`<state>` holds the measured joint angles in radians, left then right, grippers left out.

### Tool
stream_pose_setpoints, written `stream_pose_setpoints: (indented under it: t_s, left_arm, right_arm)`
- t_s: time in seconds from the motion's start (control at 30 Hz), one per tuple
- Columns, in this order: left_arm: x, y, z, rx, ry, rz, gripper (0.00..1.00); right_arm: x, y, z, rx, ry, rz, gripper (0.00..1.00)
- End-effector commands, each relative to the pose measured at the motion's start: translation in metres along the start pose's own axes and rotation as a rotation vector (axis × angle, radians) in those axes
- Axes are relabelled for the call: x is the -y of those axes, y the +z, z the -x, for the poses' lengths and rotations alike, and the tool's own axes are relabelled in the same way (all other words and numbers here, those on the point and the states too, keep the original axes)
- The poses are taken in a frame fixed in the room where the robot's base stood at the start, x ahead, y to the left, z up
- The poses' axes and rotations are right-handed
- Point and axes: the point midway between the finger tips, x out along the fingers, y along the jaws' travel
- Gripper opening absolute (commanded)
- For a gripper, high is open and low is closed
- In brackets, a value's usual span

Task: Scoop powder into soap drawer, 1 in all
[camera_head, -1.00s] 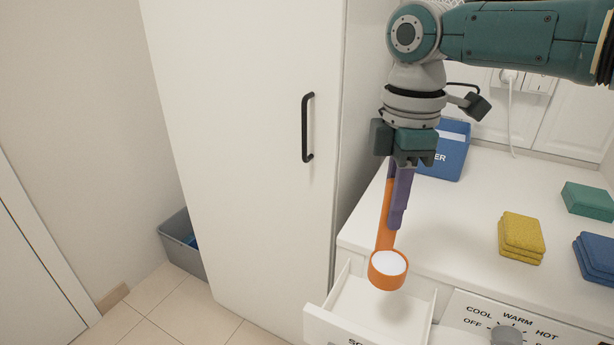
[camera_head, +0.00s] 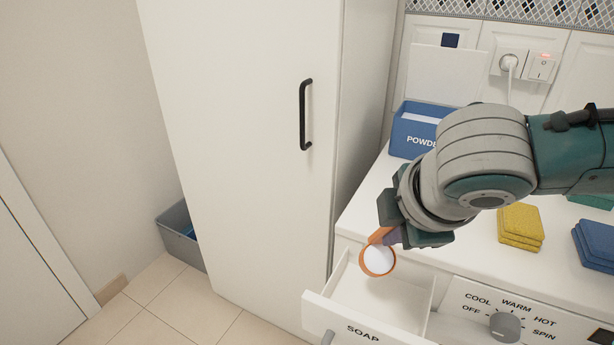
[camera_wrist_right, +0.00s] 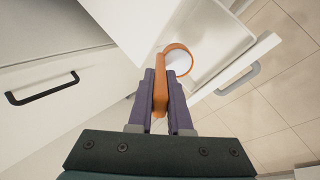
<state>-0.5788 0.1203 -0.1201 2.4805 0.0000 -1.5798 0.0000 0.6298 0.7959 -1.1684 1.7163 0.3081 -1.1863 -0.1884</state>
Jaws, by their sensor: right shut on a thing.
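An orange scoop (camera_head: 364,262) is held by my right gripper (camera_head: 392,236), which is shut on its handle. In the right wrist view the purple fingers of the gripper (camera_wrist_right: 160,98) close on the handle of the scoop (camera_wrist_right: 188,76). White fills the inside of the scoop's ring, though I cannot tell whether it is powder or the drawer behind. The open white soap drawer (camera_head: 345,324), marked SOAP, lies under the scoop; it also shows in the wrist view (camera_wrist_right: 240,68). A blue powder box (camera_head: 405,138) stands at the back of the worktop. My left gripper is not in view.
Yellow (camera_head: 520,225) and blue (camera_head: 594,245) sponge-like stacks lie on the worktop at right. A dial (camera_head: 505,326) is on the front panel beside the drawer. A tall white cupboard (camera_head: 240,150) stands left. A grey bin (camera_head: 180,238) sits on the floor.

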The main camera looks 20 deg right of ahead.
Motion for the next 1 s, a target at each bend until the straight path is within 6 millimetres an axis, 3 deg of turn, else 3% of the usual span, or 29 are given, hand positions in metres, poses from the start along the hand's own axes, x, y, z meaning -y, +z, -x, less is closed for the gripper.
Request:
stream_pose_setpoints:
  t_s: [0.4,1.0]
  left_arm:
    - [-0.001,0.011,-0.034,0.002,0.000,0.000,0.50]
    - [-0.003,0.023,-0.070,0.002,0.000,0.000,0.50]
  right_arm:
    - [0.039,0.000,-0.002,0.000,0.317,0.000,0.00]
    - [0.060,0.000,0.004,0.001,0.575,-0.003,0.00]
